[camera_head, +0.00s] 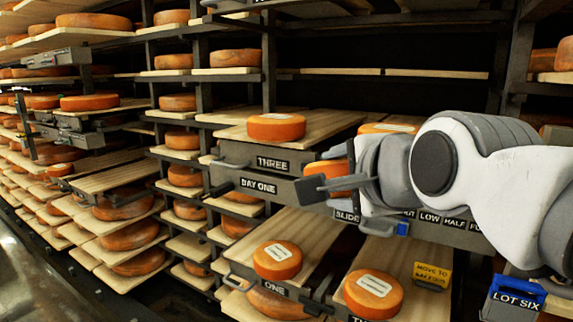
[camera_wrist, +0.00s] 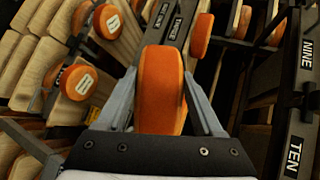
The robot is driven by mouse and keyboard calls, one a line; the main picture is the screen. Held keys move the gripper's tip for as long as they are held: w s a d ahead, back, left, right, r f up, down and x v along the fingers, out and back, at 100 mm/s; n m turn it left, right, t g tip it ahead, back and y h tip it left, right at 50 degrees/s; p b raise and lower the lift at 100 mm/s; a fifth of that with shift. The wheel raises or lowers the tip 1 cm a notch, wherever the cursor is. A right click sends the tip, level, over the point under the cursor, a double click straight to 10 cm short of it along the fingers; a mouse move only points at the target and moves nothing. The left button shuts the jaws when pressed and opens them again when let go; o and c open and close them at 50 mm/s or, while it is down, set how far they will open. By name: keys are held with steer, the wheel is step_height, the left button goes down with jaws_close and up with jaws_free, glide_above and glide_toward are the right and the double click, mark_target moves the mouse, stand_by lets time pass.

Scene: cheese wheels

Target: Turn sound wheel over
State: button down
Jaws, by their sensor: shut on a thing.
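My gripper (camera_wrist: 163,97) is shut on an orange cheese wheel (camera_wrist: 160,80). In the wrist view the wheel stands on edge between the two fingers, its rim towards the camera. In the head view my gripper (camera_head: 322,186) is in front of the shelf, and the held wheel (camera_head: 338,168) is partly hidden behind it. No label shows on its visible part. It appears held clear of the boards, above the lower labelled wheels. The frames do not show whether this is the sound wheel.
Labelled wheels lie flat on the board above THREE (camera_head: 276,127) and on lower boards, left (camera_head: 277,261) and right (camera_head: 373,294). A yellow "move to" tag (camera_head: 432,274) and a blue LOT SIX sign (camera_head: 517,297) are at lower right. Racks crowd the left.

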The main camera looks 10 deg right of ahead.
steer(key=shift+w+r+g+p, duration=0.25)
steer(key=shift+r+g+p, duration=0.4)
steer(key=shift+p, duration=2.15)
steer(key=shift+w+r+g+p, duration=0.3)
steer(key=shift+g+p, duration=0.65)
steer(key=shift+p, duration=1.85)
steer(key=g+p, duration=0.1)
steer(key=p, duration=0.3)
steer(key=r+g+p, duration=0.1)
steer(key=g+p, duration=0.1)
steer(key=p, duration=0.3)
steer(key=shift+w+a+h, duration=0.15)
steer(key=shift+w+h, duration=0.25)
steer(key=g+p, duration=0.2)
steer(key=p, duration=0.2)
steer(key=w+g+p, duration=0.1)
steer(key=p, duration=0.2)
steer(key=shift+w+a+r+g+h+p, duration=0.1)
steer(key=shift+w+r+g+h+p, duration=0.1)
steer(key=shift+g+h+p, duration=0.15)
steer(key=shift+w+g+p, duration=0.15)
steer(key=shift+g+p, duration=0.4)
steer(key=shift+p, duration=0.35)
